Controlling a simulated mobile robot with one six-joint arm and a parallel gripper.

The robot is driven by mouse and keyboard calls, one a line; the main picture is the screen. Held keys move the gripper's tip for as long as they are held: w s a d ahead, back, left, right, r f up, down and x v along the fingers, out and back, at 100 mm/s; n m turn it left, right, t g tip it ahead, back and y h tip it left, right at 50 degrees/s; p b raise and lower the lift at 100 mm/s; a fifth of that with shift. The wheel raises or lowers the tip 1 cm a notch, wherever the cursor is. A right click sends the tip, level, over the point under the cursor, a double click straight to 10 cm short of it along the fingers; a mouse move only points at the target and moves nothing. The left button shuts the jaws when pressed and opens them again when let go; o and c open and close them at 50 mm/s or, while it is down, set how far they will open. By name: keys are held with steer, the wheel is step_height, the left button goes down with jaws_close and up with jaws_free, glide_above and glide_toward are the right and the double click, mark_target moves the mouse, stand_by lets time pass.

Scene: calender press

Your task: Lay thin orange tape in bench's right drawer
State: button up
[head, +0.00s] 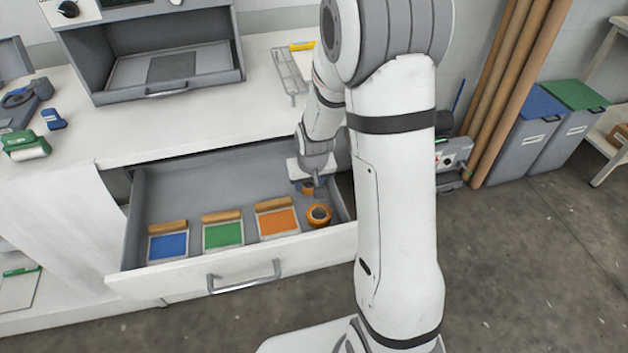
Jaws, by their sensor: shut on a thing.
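My gripper (312,187) is inside the right end of the open bench drawer (243,250), low over its floor. It is shut on a small orange thing, which looks like the thin orange tape (307,188); the jaws hide part of it. I cannot tell whether the held tape touches the drawer floor. Another orange tape roll (319,215) lies in the drawer just in front of the gripper, near the front wall. My arm covers the drawer's right end.
Blue (168,246), green (222,234) and orange (277,222) squares, each with a brown roll behind it, lie along the drawer's front. The drawer's back left is clear. A grey press (160,60) and a wire rack (288,72) stand on the bench top above.

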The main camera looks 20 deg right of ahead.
steer(key=o, duration=0.7)
steer(key=shift+f, duration=0.1)
steer(key=shift+r, duration=0.7)
steer(key=p+v, duration=0.1)
steer(key=v, duration=1)
steer(key=shift+g, duration=0.4)
steer(key=s+r, duration=0.2)
steer(key=s, duration=0.4)
steer(key=s+r, duration=0.3)
steer(key=s, duration=0.3)
steer(key=s+r, duration=0.3)
steer(key=s, duration=0.3)
steer(key=shift+d, duration=0.2)
